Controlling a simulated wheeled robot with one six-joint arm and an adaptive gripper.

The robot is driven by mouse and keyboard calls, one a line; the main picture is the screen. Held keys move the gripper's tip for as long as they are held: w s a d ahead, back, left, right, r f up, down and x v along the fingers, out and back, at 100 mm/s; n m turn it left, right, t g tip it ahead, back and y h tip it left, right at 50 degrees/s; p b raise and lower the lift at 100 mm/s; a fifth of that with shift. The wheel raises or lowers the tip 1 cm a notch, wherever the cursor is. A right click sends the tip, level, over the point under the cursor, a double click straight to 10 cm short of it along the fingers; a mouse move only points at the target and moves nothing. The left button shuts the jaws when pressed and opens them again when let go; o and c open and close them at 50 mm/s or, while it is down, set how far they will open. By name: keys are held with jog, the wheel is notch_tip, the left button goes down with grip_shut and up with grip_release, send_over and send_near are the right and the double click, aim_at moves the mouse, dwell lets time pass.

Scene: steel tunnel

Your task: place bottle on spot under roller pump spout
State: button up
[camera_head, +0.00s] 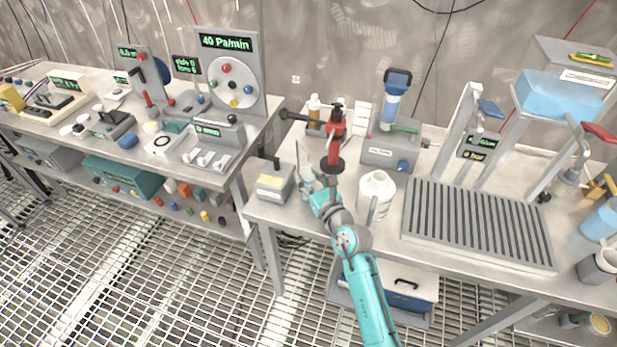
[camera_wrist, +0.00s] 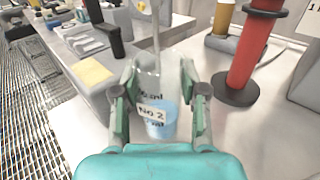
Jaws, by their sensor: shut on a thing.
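My gripper (camera_wrist: 158,100) is shut on a clear bottle (camera_wrist: 154,121) with pale blue liquid low in it and a white label reading "No 2". The bottle looks roughly upright between the two green fingers. In the head view my gripper (camera_head: 312,186) is over the left end of the right-hand bench, right of a small grey box with a yellowish top (camera_head: 272,184). A thin pale upright piece shows above the bottle in the wrist view; I cannot tell whether it is the spout. I cannot clearly make out the spot or whether the bottle touches the bench.
A red post on a black base (camera_wrist: 238,88) stands close on the right of the bottle. A white jug (camera_head: 376,194) is right of my arm, beside a grey slatted tray (camera_head: 478,222). The box's yellowish top (camera_wrist: 93,72) is close on the left. A gap separates the two benches.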

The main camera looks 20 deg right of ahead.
jog(key=shift+f, duration=0.1)
jog(key=o, duration=1.2)
jog(key=shift+f, duration=0.1)
jog(key=shift+s, duration=0.1)
jog(key=s, duration=0.4)
jog(key=s+d, duration=0.1)
jog(key=s, duration=0.2)
jog(key=s+d, duration=0.1)
jog(key=s, duration=0.3)
jog(key=shift+s, duration=0.35)
jog(key=s+a+f+m, duration=0.1)
jog(key=s+a+m, duration=0.2)
jog(key=s+m, duration=0.6)
jog(key=s+a+f+m, duration=0.15)
jog(key=s+m, duration=0.45)
jog(key=s, duration=0.6)
jog(key=s+r+m+g+h, duration=0.1)
jog(key=s+m, duration=0.6)
jog(key=s+d+r+m+g+h, duration=0.1)
jog(key=s+m, duration=0.6)
jog(key=m, duration=0.1)
jog(key=s+d+r+m+g, duration=0.1)
jog(key=s+m, duration=0.6)
jog(key=shift+d+m+h, duration=0.25)
jog(key=shift+m+h, duration=0.15)
